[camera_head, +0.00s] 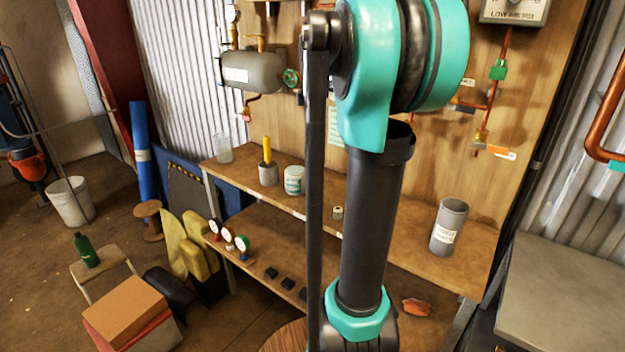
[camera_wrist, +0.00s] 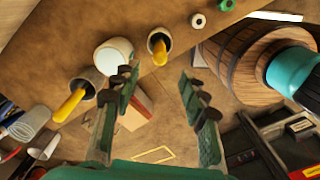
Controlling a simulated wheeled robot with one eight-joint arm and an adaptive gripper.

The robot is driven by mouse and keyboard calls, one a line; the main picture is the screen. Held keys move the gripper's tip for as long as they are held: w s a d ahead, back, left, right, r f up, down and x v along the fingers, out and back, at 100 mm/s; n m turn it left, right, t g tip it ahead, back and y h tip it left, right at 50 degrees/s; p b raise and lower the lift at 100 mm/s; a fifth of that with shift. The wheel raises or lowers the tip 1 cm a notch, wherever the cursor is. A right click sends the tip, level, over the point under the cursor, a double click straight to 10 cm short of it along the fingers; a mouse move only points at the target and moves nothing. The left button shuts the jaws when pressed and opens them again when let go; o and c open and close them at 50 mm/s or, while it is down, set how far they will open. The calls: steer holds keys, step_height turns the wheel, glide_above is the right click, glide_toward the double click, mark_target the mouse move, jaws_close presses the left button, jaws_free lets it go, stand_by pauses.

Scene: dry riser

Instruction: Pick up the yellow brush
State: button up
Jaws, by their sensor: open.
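A yellow handle (camera_head: 267,149), which looks like the yellow brush, stands upright in a small grey cup (camera_head: 268,175) on the upper shelf. The wrist view has two similar yellow handles: one (camera_wrist: 69,105) leaning from a grey cup at left, another (camera_wrist: 159,52) in a dark-rimmed cup at top centre. I cannot tell which is the brush; any bristles are hidden. My gripper (camera_wrist: 155,85) is open and empty, its fingers spread below the cups in the picture, apart from both handles. My arm blocks the middle of the head view.
A white tin (camera_head: 294,181) stands right of the cup; it also shows between the handles in the wrist view (camera_wrist: 113,54). A clear glass (camera_head: 223,148) is left, a grey labelled cylinder (camera_head: 449,228) right. Small gauges (camera_head: 228,238) sit on the lower shelf (camera_head: 262,226).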

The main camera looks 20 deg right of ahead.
mark_target(315, 184)
step_height(315, 184, down, 13)
steer(key=shift+d+r, duration=0.1)
steer(key=shift+d, duration=0.05)
stand_by(0.4)
steer(key=shift+c, duration=0.3)
jaws_close()
